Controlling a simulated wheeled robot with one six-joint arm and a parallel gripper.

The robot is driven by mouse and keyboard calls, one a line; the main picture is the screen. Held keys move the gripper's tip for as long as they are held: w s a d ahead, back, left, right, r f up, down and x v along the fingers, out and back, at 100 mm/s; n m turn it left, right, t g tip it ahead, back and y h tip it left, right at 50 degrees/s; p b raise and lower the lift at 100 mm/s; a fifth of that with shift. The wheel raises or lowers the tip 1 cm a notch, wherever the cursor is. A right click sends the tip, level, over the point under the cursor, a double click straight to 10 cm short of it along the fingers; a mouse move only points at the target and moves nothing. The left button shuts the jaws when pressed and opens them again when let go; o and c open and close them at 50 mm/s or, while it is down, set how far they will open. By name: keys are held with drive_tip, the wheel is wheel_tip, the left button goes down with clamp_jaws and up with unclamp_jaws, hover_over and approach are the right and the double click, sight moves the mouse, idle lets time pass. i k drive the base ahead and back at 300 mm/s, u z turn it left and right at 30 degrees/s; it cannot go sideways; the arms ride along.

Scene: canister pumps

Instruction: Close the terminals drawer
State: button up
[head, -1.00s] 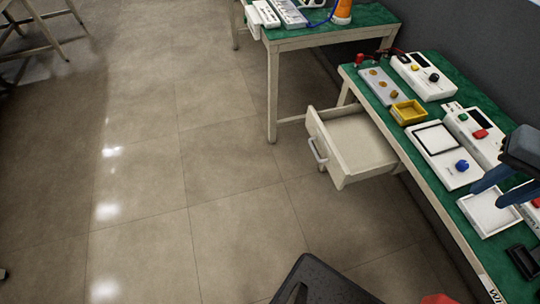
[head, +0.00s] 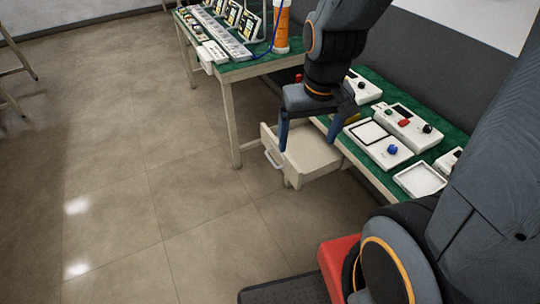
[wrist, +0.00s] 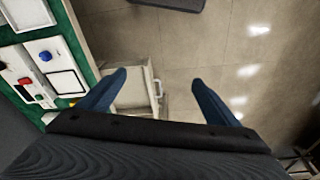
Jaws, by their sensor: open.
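The open drawer (head: 312,158) is a cream box with a metal bar handle (head: 272,157). It sticks out from under the green-topped bench (head: 455,136) and looks empty. My gripper (head: 309,150) is open, its blue fingers pointing down around the drawer's area in the head view and partly covering it. In the wrist view the drawer (wrist: 133,93) and its handle (wrist: 158,88) show between the spread fingers (wrist: 160,85). Nothing is held. I cannot tell whether a finger touches the drawer.
White instrument boxes (head: 407,124) and a white tray (head: 420,180) stand on the bench. A second green-topped bench (head: 246,68) with an orange cylinder (head: 282,28) stands beyond it.

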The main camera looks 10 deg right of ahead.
sight(308, 156)
drive_tip(key=k, duration=0.5)
drive_tip(key=u, duration=0.7)
drive_tip(key=i, duration=0.8)
drive_tip(key=z, duration=0.25)
